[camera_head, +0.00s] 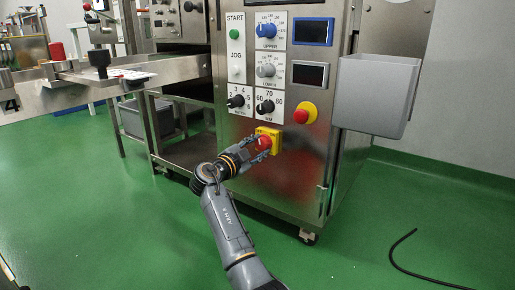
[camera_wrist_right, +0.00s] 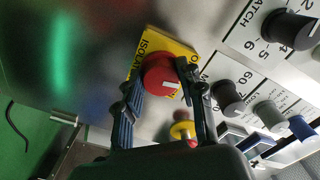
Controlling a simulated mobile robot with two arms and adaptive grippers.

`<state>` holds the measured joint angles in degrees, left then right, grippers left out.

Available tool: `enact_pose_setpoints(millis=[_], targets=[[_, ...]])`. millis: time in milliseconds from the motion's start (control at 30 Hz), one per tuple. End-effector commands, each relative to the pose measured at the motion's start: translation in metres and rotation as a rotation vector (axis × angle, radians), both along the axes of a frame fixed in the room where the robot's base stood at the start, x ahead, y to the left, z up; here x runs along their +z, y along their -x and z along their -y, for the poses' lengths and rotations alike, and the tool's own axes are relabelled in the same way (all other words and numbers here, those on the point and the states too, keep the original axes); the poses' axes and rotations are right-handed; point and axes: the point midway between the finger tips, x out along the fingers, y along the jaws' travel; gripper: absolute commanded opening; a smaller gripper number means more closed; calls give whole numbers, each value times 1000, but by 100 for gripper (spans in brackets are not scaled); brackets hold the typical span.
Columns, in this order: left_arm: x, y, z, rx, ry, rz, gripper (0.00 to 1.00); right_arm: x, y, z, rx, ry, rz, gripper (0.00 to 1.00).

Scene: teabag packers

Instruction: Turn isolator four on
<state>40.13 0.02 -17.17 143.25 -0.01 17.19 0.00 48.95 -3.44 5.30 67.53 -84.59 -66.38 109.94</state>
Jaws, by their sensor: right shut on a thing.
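The isolator is a red rotary knob (camera_head: 263,142) on a yellow plate (camera_head: 274,133), low on the steel machine panel. In the right wrist view the red knob (camera_wrist_right: 161,76) has a white mark, and its yellow plate (camera_wrist_right: 158,42) carries partly hidden black lettering. No number four is readable on it. My right gripper (camera_head: 254,146) reaches it from the lower left. Its fingers are shut on the red knob, one on each side, and it also fills the lower middle of the right wrist view (camera_wrist_right: 165,105). My left gripper is not in view.
Above the isolator are a red emergency button (camera_head: 304,114), several dials, a green start button (camera_head: 234,34) and two small screens. A grey bin (camera_head: 375,95) hangs at the panel's right. A black cable (camera_head: 403,255) lies on the green floor. The front floor is otherwise clear.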

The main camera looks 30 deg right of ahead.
Motion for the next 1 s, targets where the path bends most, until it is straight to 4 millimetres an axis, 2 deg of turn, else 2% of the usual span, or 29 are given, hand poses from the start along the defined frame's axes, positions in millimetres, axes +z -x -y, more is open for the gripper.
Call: enact_pose_setpoints(millis=[600,1000], targets=[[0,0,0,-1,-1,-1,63,3,-1,1,-1,-222,539,6],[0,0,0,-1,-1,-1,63,4,0,1,-3,-335,811,6]])
